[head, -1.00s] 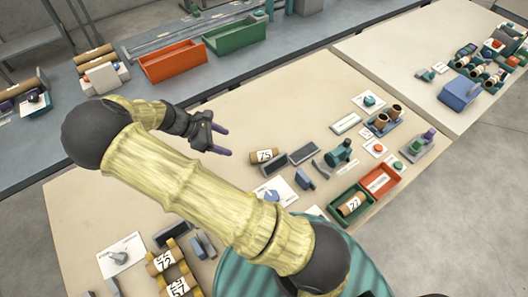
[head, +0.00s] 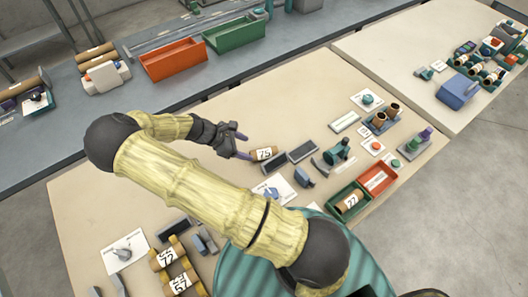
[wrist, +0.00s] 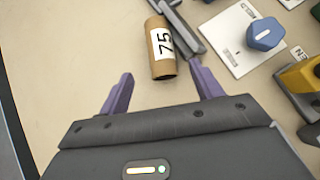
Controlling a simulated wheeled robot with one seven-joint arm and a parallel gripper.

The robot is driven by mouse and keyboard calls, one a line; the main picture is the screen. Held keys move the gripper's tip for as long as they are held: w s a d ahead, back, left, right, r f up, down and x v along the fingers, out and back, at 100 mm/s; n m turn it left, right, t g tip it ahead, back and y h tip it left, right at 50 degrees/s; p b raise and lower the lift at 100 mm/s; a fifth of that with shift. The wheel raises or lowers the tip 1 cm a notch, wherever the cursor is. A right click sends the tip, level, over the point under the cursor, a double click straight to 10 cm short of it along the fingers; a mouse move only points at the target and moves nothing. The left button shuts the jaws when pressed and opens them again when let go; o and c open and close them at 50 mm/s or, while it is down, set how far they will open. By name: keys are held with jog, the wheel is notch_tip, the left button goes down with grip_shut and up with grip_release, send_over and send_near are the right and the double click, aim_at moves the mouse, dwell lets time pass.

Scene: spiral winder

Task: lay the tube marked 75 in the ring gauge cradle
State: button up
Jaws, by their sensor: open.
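The tube marked 75 (head: 265,153) is a short brown cardboard roll with a white label, lying on the beige table. In the wrist view the tube (wrist: 161,48) lies just ahead of my gripper (wrist: 161,82), its near end roughly between the fingertips. My gripper (head: 246,146) is open and empty, its purple fingers just left of the tube in the head view. Two dark grey bar-like blocks (head: 303,151) lie right beside the tube. I cannot tell which fixture is the ring gauge cradle.
A white card with a blue knob (wrist: 265,35) is to the tube's right. A green tray (head: 341,212) holds a tube marked 27, beside a red tray (head: 388,176). A rack with tubes 72 and 57 (head: 165,258) is at front left. The table left of the gripper is clear.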

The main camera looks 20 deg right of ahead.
aim_at(258, 152)
jog(key=shift+x, duration=1.6)
jog(key=shift+p, duration=0.3)
jog(key=p+x, duration=0.2)
jog(key=x, duration=0.2)
jog(key=shift+s+d+f, duration=0.1)
jog(key=shift+s+d, duration=0.05)
jog(key=shift+d, duration=0.1)
jog(key=shift+d+f, duration=0.2)
jog(key=shift+f, duration=0.15)
jog(key=c, duration=1.1)
jog(key=shift+c, duration=0.2)
